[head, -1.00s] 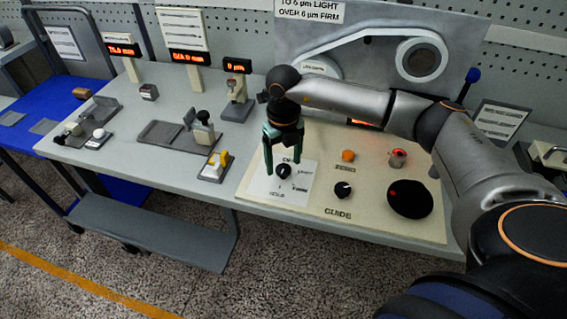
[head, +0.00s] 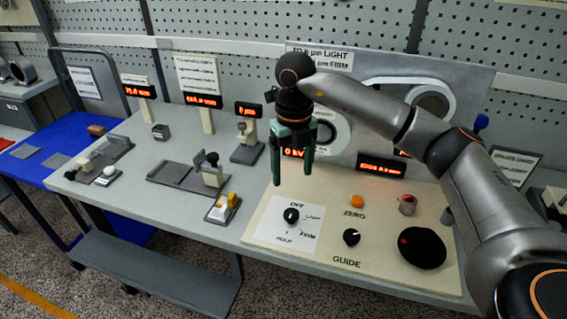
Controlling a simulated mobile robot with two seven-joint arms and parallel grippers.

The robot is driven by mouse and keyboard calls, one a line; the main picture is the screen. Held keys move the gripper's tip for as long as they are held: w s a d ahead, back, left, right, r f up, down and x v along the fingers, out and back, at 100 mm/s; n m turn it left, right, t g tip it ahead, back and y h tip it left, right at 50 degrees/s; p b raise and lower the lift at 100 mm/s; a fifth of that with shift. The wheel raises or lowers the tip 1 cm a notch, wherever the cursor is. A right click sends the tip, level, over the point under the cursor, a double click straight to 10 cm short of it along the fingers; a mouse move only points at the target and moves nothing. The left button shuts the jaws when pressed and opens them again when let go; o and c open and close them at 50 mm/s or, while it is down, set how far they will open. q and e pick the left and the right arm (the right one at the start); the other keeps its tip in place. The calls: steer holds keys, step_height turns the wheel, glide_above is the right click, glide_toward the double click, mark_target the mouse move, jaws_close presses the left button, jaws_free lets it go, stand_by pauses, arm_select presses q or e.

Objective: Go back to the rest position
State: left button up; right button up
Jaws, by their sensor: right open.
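My right gripper (head: 292,165) hangs fingers down above the cream control panel, open and empty. Its two green fingers are apart, and it touches nothing. Below it on the panel (head: 310,256) is a white card with a black knob (head: 291,215). My right arm reaches in from the right side and crosses in front of the grey winding machine (head: 470,85). My left gripper and arm are not in view.
The panel also carries an orange button (head: 356,201), a GUIDE knob (head: 351,237), a red-lit button (head: 407,205) and a large black dome (head: 422,247). Gauges and red displays stand on the grey table (head: 135,205). A blue table (head: 45,140) is at left.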

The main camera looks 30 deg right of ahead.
steer(key=s+a+f+n+g+y, duration=0.1)
steer(key=s+a+f+y, duration=0.15)
steer(key=a, duration=0.45)
steer(key=s+a+f+n+y, duration=0.1)
steer(key=a+f+y, duration=0.1)
steer(key=a+y, duration=0.35)
steer(key=s+a+f+n+g+y, duration=0.1)
steer(key=s+a+f+y, duration=0.1)
steer(key=a, duration=0.7)
steer(key=s+a+r+m+t+y, duration=0.1)
steer(key=a+r+m+t+y, duration=0.4)
steer(key=a+m+y, duration=0.3)
steer(key=w+d+f+m+t+h, duration=0.1)
steer(key=d+f+m+t+h, duration=0.5)
steer(key=m, duration=0.4)
steer(key=w+d+f+m+t+h, duration=0.1)
steer(key=d+f+m+t+h, duration=0.3)
steer(key=f+m+t, duration=0.45)
steer(key=s+d+f+m+g+h, duration=0.2)
steer(key=s+d+f+m+g, duration=0.1)
steer(key=s+f, duration=0.4)
steer(key=s+d+f+m+g+h, duration=0.3)
steer(key=s+f+m+g, duration=0.2)
steer(key=s+f, duration=0.3)
steer(key=shift+s+d+f+m+h+p, duration=0.15)
steer(key=shift+d+m+h+p, duration=0.2)
steer(key=shift+m, duration=0.3)
